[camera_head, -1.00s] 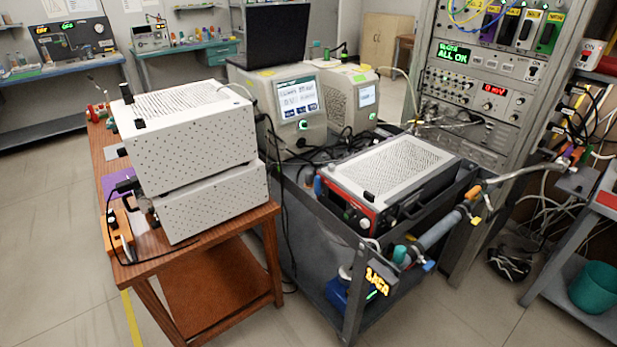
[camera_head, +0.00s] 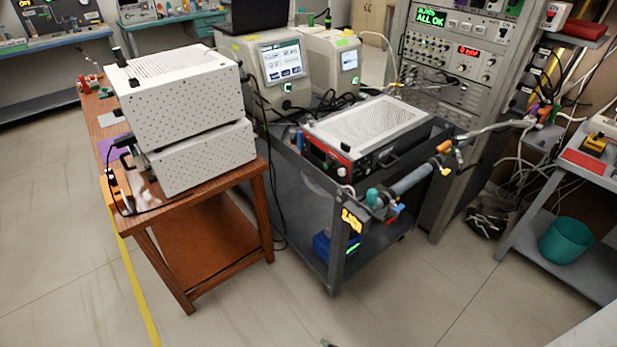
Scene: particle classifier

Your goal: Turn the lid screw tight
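Two white perforated boxes stand stacked on a wooden table at the left, an upper box (camera_head: 190,98) and a lower box (camera_head: 207,163). A small black knob (camera_head: 118,54) stands up at the back left of the upper box's top. A flat instrument (camera_head: 367,128) with a red front frame and a white vented top lies on the dark grey cart. I cannot make out which part is the lid screw. I do not see my gripper clearly in this view.
The wooden table (camera_head: 211,236) and the dark cart (camera_head: 290,217) stand close together, with cables hanging between them. A tall rack (camera_head: 455,100) stands behind the cart. A grey shelf with a teal bin (camera_head: 566,240) is at the right. The floor in front (camera_head: 420,300) is mostly clear.

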